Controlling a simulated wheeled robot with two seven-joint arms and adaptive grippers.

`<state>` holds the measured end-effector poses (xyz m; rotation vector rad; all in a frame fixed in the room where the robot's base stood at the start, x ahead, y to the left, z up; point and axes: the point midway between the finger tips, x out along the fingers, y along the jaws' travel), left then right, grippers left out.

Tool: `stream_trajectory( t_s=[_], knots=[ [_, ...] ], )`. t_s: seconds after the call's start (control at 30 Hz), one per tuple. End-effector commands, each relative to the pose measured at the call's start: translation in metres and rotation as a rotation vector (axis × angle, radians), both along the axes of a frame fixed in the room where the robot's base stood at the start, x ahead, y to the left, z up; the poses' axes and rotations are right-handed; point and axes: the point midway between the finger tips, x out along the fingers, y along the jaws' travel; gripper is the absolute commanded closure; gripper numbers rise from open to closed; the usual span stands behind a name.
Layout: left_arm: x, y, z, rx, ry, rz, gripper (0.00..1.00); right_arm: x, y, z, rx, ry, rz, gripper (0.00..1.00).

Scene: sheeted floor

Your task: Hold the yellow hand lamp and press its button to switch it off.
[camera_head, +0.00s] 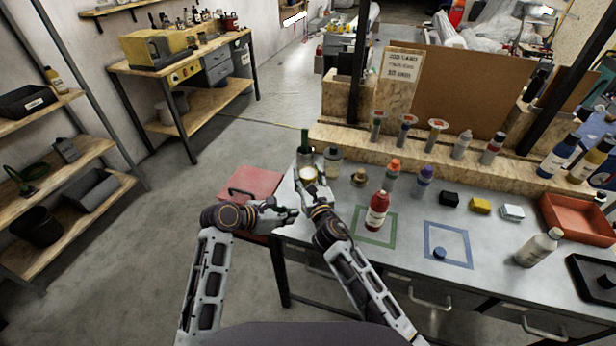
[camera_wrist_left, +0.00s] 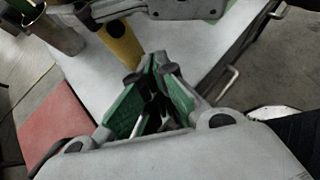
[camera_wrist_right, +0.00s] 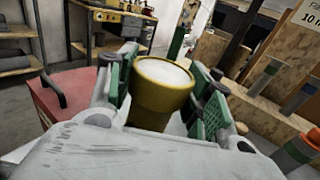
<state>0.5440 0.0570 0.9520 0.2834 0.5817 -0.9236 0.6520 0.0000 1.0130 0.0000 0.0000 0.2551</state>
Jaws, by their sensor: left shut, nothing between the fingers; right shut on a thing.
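The yellow hand lamp (camera_wrist_right: 160,100) stands between the fingers of my right gripper (camera_wrist_right: 165,88), which is shut on it. Its round pale lens faces up; I cannot tell whether it is lit. In the head view the lamp (camera_head: 308,174) shows at the left end of the workbench, just beyond my right gripper (camera_head: 312,190). My left gripper (camera_head: 292,212) is shut and empty, just below and left of the right one. In the left wrist view the lamp's yellow body (camera_wrist_left: 122,44) is beyond my left fingertips (camera_wrist_left: 152,68), apart from them.
The grey workbench (camera_head: 405,212) holds a red bottle (camera_head: 377,211) in a green square, a blue square and several bottles. A red surface (camera_head: 252,184) lies left of the bench. The floor farther left is open.

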Motion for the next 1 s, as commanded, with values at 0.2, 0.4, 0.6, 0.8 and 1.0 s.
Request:
stream_trajectory(
  t_s=[0.2, 0.4, 0.6, 0.8, 1.0],
  knots=[
    [-0.0101, 0.0046, 0.0001, 0.000, 0.000, 0.001, 1.00, 0.0001, -0.0002, -0.0002, 0.000, 0.000, 0.000, 0.77],
    [-0.0111, 0.0052, 0.0006, 0.001, -0.001, 0.000, 1.00, 0.0001, -0.0002, -0.0001, 0.000, 0.000, 0.000, 0.77],
    [-0.0110, 0.0052, 0.0006, 0.001, -0.001, 0.000, 1.00, 0.0001, -0.0002, 0.0005, 0.000, -0.001, 0.000, 0.36],
    [-0.0110, 0.0050, 0.0006, 0.001, -0.001, 0.000, 1.00, 0.0001, -0.0001, 0.0003, 0.000, -0.001, 0.000, 0.24],
    [-0.0110, 0.0050, 0.0006, 0.001, -0.001, 0.000, 1.00, -0.0002, -0.0001, -0.0005, 0.000, 0.001, 0.000, 0.24]
  ],
)
